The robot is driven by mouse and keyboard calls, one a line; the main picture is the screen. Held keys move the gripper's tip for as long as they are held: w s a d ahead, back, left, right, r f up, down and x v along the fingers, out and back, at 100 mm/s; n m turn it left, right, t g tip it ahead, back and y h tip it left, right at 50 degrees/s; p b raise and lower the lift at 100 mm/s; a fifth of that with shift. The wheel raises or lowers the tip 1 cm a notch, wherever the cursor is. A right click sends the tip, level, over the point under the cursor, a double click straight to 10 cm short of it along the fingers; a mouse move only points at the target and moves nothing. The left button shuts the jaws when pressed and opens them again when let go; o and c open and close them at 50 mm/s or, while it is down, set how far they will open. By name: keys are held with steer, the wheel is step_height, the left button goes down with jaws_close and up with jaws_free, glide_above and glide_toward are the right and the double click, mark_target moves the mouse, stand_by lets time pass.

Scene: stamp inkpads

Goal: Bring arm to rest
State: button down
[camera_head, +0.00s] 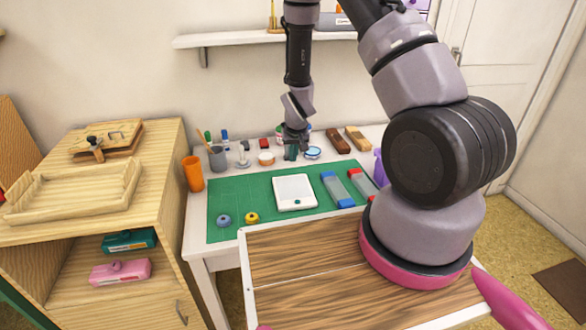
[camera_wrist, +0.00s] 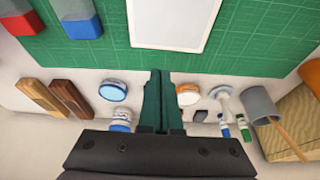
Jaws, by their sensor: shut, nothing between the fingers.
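My gripper (camera_head: 291,154) hangs down over the back part of the white table (camera_head: 195,240), just behind the green cutting mat (camera_head: 232,188). In the wrist view its two dark green fingers (camera_wrist: 160,75) are together with nothing between them. My arm reaches from the right foreground up and over to the back of the table. The gripper is behind the white tablet-like pad (camera_head: 294,190) and apart from it. In the head view the fingers partly cover small items behind them.
Near the gripper are a blue-lidded round tin (camera_head: 312,153), an orange-rimmed tin (camera_head: 266,158), a white stamp (camera_head: 243,155), a grey cup (camera_head: 217,158) and wooden blocks (camera_head: 338,141). An orange cup (camera_head: 193,174) stands at the left. A shelf (camera_head: 235,38) is above; a wooden cabinet (camera_head: 165,185) stands left.

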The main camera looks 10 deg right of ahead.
steer(key=s+d+r+m+t+y, duration=0.1)
steer(key=s+r, duration=0.2)
steer(key=r, duration=1.2)
steer(key=s+d+r+m, duration=0.1)
steer(key=s+r, duration=0.2)
steer(key=r, duration=1.1)
steer(key=s+d+r+t, duration=0.1)
steer(key=s+r, duration=0.7)
steer(key=s, duration=0.2)
steer(key=s+d+r+m+t+y, duration=0.1)
steer(key=s+r, duration=0.7)
steer(key=s, duration=0.3)
steer(key=shift+r+m, duration=0.25)
steer(key=shift+m, duration=0.05)
